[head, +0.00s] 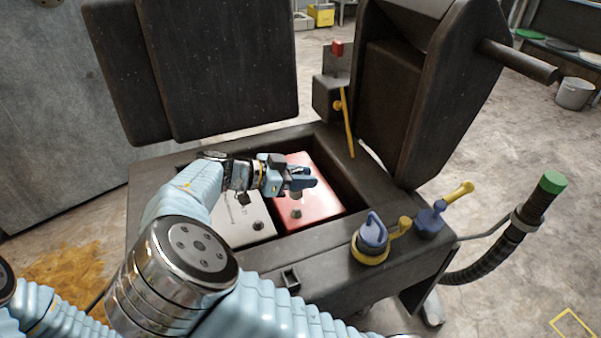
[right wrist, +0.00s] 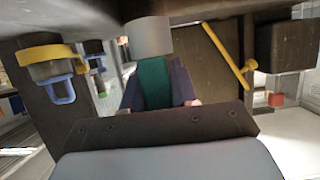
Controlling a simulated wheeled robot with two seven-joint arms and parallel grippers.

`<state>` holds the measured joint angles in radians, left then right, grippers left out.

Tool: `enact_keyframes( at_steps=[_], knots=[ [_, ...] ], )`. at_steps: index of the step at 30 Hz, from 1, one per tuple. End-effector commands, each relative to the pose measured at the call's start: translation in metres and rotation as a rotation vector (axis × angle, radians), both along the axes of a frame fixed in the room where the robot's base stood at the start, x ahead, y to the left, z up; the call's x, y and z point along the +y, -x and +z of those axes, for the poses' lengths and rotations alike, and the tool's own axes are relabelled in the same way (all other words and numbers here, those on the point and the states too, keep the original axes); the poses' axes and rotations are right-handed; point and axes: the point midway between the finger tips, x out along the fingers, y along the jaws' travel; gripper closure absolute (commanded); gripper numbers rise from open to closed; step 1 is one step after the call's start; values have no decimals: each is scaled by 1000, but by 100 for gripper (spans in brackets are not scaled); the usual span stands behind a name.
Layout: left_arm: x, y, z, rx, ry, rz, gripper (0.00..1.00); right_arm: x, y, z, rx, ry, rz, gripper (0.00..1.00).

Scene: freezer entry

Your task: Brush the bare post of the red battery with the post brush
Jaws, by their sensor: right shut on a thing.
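The red battery (head: 313,203) sits in the open dark box, right of a pale grey battery (head: 238,225). A dark post (head: 296,214) shows on its front part; its far part is partly covered by my gripper. My right gripper (head: 300,180) is over the red battery, shut on the post brush. In the right wrist view the brush shows a teal handle (right wrist: 153,82) between the fingers and a grey cylindrical head (right wrist: 151,37). I cannot tell whether the head touches a post. My left gripper is not in view.
Two blue caps with yellow parts (head: 372,232) (head: 430,218) stand on the box's right front rim. A yellow lever (head: 345,122) and tall dark panels (head: 220,70) rise behind. A black hose with a green end (head: 552,182) is at right.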

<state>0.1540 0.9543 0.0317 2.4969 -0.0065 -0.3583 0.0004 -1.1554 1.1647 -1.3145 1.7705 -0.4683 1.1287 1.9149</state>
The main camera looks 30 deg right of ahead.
Motion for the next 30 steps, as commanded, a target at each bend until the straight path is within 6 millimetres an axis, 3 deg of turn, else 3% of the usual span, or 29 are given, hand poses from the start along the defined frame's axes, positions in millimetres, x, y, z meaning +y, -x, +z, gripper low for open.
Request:
enact_keyframes(
  at_steps=[7,19,30],
  knots=[
    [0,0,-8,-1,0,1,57,0,0,-5,0,-1,0,100],
    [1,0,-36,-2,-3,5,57,0,0,-38,0,0,-1,100],
    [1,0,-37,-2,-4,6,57,0,0,-40,0,0,0,100]
  ],
)
